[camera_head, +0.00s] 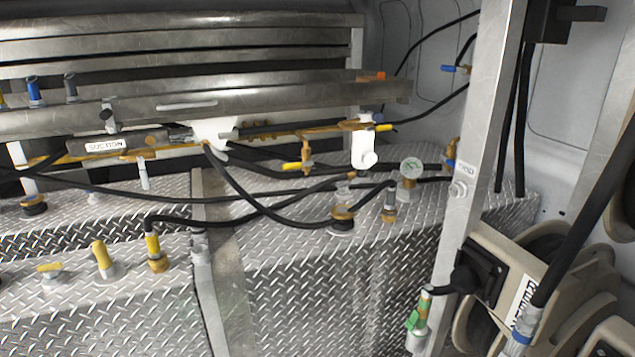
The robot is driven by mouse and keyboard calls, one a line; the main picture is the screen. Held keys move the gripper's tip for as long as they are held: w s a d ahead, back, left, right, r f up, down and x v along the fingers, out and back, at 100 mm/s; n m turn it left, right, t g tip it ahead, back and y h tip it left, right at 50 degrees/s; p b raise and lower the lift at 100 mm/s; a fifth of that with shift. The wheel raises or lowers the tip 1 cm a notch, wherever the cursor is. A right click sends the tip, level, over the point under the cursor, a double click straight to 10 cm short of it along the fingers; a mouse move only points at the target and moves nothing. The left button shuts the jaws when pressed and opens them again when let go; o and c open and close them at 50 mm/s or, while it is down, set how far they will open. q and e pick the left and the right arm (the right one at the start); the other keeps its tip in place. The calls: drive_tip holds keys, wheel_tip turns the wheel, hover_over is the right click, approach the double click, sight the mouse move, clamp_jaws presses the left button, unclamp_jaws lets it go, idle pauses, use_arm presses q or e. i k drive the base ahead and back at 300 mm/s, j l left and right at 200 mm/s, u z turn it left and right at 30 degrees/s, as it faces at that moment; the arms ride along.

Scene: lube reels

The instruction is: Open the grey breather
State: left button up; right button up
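A small upright fitting with a dark grey top (70,86) stands on the metal rail at the upper left, beside a similar blue-topped fitting (35,93). It is the only grey-topped one I can pick out, and I cannot tell for sure that it is the grey breather. It is too small to tell whether it is open or shut. Neither of my grippers is in view.
Diamond-plate tank tops (290,245) lie below, with yellow-topped fittings (102,258) at the left. Black hoses (250,205) cross the middle. A metal post (478,140) and beige reels (530,270) take up the right side.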

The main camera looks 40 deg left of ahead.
sight(343, 188)
drive_tip(key=u, duration=0.95)
drive_tip(key=i+j+u, duration=0.15)
drive_tip(key=i, duration=0.85)
